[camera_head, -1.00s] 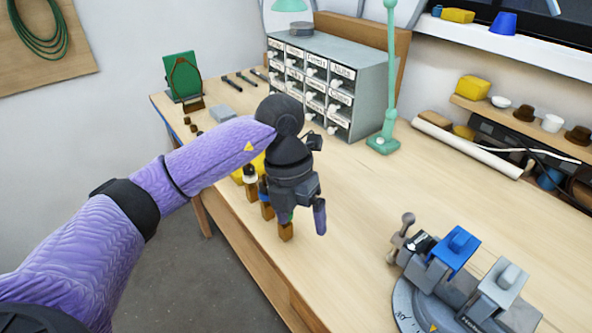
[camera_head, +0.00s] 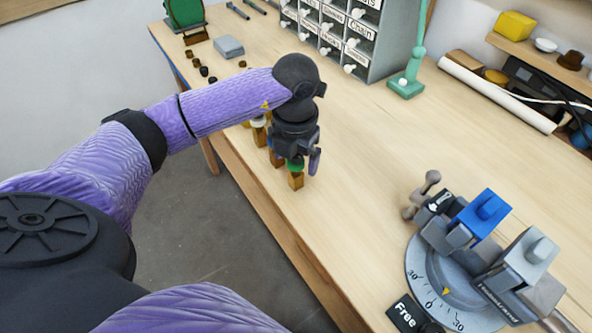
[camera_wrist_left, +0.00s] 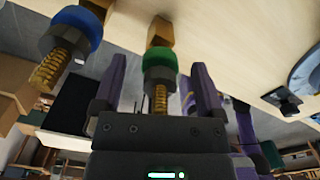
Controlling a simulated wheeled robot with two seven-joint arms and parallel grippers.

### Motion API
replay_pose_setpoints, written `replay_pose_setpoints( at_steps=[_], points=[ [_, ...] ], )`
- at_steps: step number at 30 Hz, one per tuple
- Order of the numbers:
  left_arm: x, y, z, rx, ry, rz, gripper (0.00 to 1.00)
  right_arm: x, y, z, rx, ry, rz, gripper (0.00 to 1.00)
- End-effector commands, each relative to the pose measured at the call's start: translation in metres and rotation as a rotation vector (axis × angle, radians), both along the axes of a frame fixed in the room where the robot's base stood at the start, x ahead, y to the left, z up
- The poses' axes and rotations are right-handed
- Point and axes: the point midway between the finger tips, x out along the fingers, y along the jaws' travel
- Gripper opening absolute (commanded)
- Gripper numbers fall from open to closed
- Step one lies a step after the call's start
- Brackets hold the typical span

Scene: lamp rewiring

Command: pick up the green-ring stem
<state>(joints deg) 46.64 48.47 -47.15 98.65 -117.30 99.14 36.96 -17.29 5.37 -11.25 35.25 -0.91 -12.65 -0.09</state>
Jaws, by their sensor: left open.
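The green-ring stem (camera_head: 296,166) stands on a wooden block (camera_head: 296,181) near the bench's front edge. My left gripper (camera_head: 303,158) is over it, pointing down, and hides its upper part in the head view. In the left wrist view, the green-ring stem (camera_wrist_left: 160,66) shows a green ring, a dark collar and a brassy threaded end. It appears between the two spread fingers of my left gripper (camera_wrist_left: 158,85), with gaps on both sides. The gripper is open and holds nothing. My right gripper is not in view.
A blue-ring stem (camera_wrist_left: 72,35) stands beside the green one. A grey dial fixture (camera_head: 440,280) with a blue clamp block (camera_head: 484,214) stands at right. The bench middle is clear.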

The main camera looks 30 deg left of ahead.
Motion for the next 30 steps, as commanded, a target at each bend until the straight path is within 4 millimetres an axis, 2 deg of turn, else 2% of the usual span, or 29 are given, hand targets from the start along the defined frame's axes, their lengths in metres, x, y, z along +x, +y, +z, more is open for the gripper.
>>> replay_pose_setpoints(
  at_steps=[1,2,14,30],
  points=[
    [0.0000,0.0000,0.0004,0.000,0.000,0.000,0.90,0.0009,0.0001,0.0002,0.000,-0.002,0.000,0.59],
    [0.0001,0.0000,0.0005,0.000,0.000,0.000,0.86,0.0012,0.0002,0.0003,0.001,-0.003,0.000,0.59],
    [0.0001,0.0000,0.0007,0.000,0.000,0.000,0.01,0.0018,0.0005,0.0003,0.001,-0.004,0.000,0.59],
    [0.0002,0.0000,0.0009,0.000,0.000,0.000,0.00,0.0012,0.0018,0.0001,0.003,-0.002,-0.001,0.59]
  ],
)
